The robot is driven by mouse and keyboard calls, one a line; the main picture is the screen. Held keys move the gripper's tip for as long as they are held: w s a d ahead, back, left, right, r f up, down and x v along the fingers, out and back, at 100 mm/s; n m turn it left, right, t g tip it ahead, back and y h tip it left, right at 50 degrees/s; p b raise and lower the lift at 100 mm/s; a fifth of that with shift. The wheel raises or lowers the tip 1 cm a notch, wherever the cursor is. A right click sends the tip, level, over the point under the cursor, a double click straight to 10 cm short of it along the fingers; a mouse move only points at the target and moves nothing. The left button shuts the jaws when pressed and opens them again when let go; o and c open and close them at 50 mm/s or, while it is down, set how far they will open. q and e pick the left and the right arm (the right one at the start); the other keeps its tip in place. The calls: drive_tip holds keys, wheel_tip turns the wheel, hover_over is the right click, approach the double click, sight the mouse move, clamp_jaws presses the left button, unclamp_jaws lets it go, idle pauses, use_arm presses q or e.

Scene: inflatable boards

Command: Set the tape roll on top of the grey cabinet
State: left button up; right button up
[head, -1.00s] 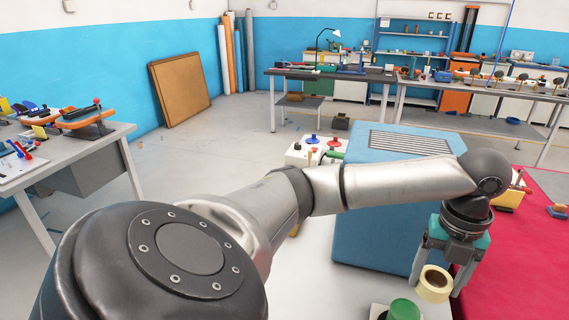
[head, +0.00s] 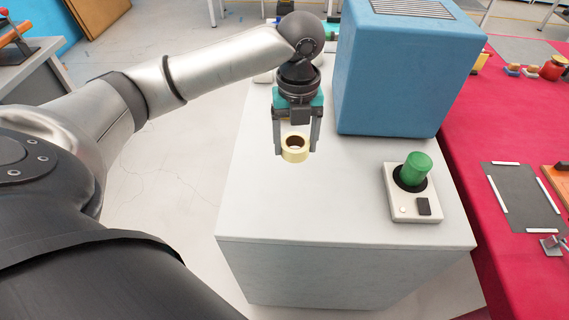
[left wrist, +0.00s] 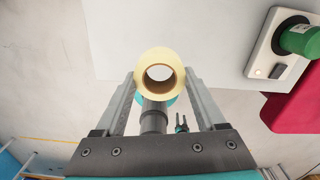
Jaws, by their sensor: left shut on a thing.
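The tape roll (head: 295,155) is a pale yellow ring with a brown core. My left gripper (head: 296,146) points down and is shut on it, with one finger on each side. In the left wrist view the roll (left wrist: 160,56) sits between the fingertips, its hole facing the camera. The grey cabinet (head: 300,200) has a pale flat top, and the roll appears over its left rear part. In the left wrist view the pale cabinet top (left wrist: 205,45) lies beyond the roll. I cannot tell how large the gap beneath the roll is. My right gripper is not in view.
A large blue box (head: 410,75) stands on the cabinet's rear right. A control box with a green button (head: 418,168) sits at its right. The front left of the top is bare. A red-topped bench (head: 465,140) adjoins on the right.

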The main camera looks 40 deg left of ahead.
sight(295, 156)
use_arm(q)
wheel_tip(295, 156, down, 12)
drive_tip(key=shift+r+b, duration=0.15)
drive_tip(key=shift+b, duration=1.05)
wheel_tip(295, 156, down, 4)
drive_tip(key=shift+f+b, duration=0.2)
drive_tip(key=shift+b, duration=0.35)
drive_tip(key=shift+f, duration=0.15)
drive_tip(key=o, duration=1.3)
wheel_tip(295, 156, up, 12)
drive_tip(key=p, duration=0.3)
